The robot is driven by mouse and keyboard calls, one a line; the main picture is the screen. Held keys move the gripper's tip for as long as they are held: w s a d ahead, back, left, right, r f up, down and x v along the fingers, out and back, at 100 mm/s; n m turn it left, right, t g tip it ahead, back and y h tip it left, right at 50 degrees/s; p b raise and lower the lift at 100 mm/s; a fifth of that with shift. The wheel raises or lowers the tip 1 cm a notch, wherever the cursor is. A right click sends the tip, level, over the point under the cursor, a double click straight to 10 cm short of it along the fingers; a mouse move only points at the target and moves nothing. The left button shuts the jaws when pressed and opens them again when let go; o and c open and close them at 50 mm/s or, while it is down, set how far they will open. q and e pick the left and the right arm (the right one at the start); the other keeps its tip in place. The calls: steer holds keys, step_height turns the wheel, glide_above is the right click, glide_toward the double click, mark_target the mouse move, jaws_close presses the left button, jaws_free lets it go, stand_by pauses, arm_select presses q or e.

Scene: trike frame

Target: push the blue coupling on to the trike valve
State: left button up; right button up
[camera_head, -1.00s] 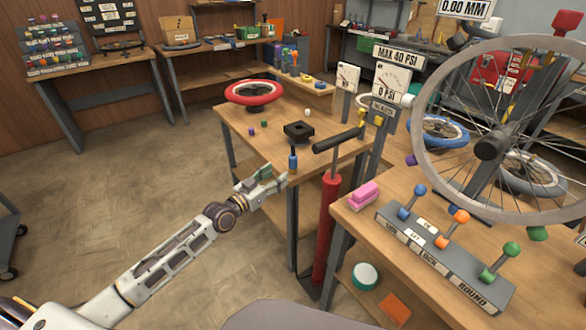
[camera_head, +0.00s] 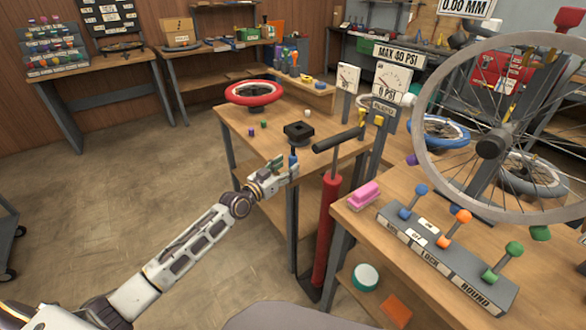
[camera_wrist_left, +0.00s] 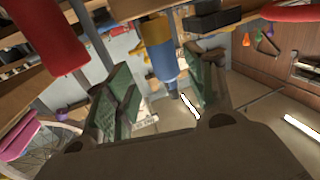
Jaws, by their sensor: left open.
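The blue coupling (camera_head: 293,163) hangs upright at the front edge of the middle workbench, just below a black block. In the left wrist view the blue coupling (camera_wrist_left: 164,62) shows a yellow part above and a grey tip below. My left gripper (camera_head: 278,172) is at the coupling, open. In the wrist view its green-padded fingers (camera_wrist_left: 160,92) stand on either side of the coupling, with gaps showing. A red tyre (camera_head: 253,92) lies on the same bench; I cannot make out the trike valve. My right gripper is not in view.
A red floor pump (camera_head: 325,225) with a black handle stands close right of my left gripper. The black block (camera_head: 299,131) sits on the bench above it. A lever box (camera_head: 445,255) and spoked wheel (camera_head: 490,145) are at right.

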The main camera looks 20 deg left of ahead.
mark_target(290, 161)
arm_select(q)
steer(key=shift+w, duration=0.1)
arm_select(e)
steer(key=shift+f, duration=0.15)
arm_select(q)
steer(key=shift+w, duration=0.2)
steer(key=shift+w+d+r+b, duration=0.15)
steer(key=shift+w+b, duration=0.15)
steer(key=shift+w, duration=0.25)
steer(key=shift+x, duration=1.3)
steer(key=shift+w+b, duration=0.35)
steer(key=shift+w, duration=0.05)
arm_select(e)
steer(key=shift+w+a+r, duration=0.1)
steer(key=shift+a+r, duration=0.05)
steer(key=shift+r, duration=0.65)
